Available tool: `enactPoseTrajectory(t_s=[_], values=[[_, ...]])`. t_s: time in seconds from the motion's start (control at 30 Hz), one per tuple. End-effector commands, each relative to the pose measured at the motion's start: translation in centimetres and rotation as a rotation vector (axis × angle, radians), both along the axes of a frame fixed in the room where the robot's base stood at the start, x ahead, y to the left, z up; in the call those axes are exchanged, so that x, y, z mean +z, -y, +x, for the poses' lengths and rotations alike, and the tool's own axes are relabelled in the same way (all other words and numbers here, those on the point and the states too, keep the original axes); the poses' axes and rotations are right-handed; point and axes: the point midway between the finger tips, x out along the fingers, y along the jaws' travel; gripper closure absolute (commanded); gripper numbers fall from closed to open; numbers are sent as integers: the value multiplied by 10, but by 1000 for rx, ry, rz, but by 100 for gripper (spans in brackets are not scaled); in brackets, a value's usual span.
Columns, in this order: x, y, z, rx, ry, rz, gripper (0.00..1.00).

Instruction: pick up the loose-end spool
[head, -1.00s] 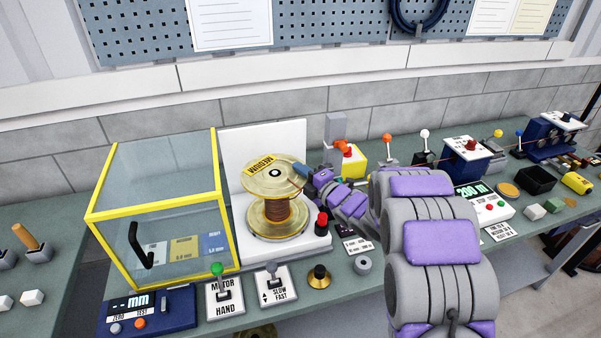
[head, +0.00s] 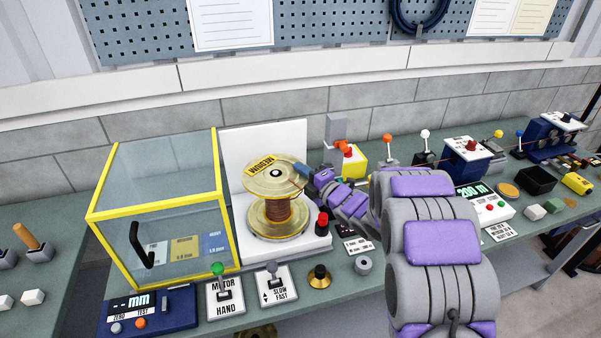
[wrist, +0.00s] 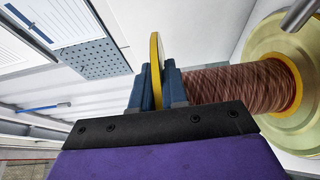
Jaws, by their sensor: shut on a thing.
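The spool (head: 277,212) has pale gold flanges, copper-brown wire and a yellow MEDIUM label on its top flange. It stands upright on a white stand (head: 241,200); I see no clear gap beneath it. My gripper (head: 305,173) reaches in from the right at the top flange's rim. In the wrist view my gripper (wrist: 155,86) has its blue fingers on either side of the thin yellow flange, seen edge-on, with the wire winding (wrist: 240,85) to the right. The gripper is shut on this flange. I cannot make out a loose wire end.
A clear box with yellow edges (head: 165,283) stands close on the left. A red-topped black knob (head: 322,222) stands just right of the spool. Levers (head: 219,270) and a brass knob (head: 318,277) line the front. A yellow block (head: 353,164) stands behind my gripper.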

Motion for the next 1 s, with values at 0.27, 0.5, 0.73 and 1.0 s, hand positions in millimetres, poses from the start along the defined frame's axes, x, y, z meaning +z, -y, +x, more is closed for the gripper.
enactPoseTrajectory(t_s=[0.27, 0.5, 0.73, 1.0], values=[[17, 1, -1, -5, 1, 0, 100], [33, 0, -2, -4, 8, 1, 100], [48, -1, -2, -3, 11, 3, 100], [54, -1, -2, -3, 11, 4, 100]])
